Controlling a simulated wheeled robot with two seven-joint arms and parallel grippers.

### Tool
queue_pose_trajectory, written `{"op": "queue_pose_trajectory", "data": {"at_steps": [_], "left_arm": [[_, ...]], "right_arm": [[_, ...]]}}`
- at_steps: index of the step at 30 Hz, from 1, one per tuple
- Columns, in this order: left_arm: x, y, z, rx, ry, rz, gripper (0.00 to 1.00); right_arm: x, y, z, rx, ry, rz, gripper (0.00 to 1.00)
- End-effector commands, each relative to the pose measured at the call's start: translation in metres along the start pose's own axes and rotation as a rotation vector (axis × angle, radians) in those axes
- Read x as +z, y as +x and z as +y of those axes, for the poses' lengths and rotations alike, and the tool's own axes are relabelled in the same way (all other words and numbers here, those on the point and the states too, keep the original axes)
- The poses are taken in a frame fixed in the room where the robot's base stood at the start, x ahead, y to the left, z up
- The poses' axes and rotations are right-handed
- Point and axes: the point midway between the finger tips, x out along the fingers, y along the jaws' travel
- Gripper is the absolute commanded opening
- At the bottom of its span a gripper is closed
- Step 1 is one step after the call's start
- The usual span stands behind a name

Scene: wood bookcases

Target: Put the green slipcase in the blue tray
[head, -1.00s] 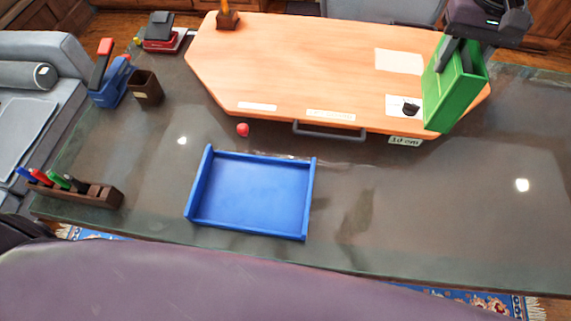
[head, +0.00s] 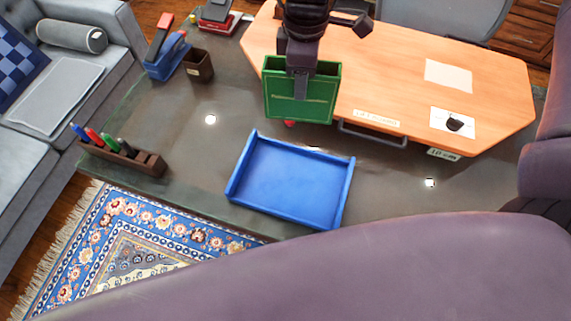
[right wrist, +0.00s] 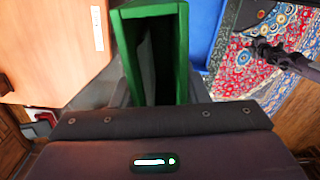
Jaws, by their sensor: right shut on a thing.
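The green slipcase (head: 301,92) is held upright over the desk, in front of the orange board, above and behind the blue tray. My right gripper (head: 300,84) is shut on its upper wall from above. In the right wrist view the slipcase (right wrist: 181,50) shows its open, hollow side. The blue tray (head: 290,182) lies empty on the desk near its front edge; part of it shows in the right wrist view (right wrist: 207,25). A dark jointed part at the right of that view may be my left gripper (right wrist: 262,48); its jaws are unclear.
The orange board (head: 400,65) lies behind the tray, with a dark handle (head: 373,135) along its front. A pen holder (head: 125,157), a brown cup (head: 198,66) and a blue stapler (head: 168,58) stand on the left.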

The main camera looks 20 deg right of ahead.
Motion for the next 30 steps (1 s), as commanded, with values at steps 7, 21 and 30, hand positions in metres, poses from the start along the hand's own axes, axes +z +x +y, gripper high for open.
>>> {"op": "queue_pose_trajectory", "data": {"at_steps": [7,21,30], "left_arm": [[0.002,-0.020,-0.009,-0.011,-0.003,-0.006,0.51],[0.007,-0.023,-0.008,-0.010,-0.004,-0.016,0.51],[0.009,-0.016,-0.007,-0.008,-0.005,-0.017,0.51]], "right_arm": [[-0.004,0.014,-0.050,-0.003,-0.700,0.000,0.15],[-0.004,0.070,-0.070,-0.009,-0.986,0.001,0.15],[-0.004,0.146,-0.070,-0.008,-0.983,0.000,0.15]]}}
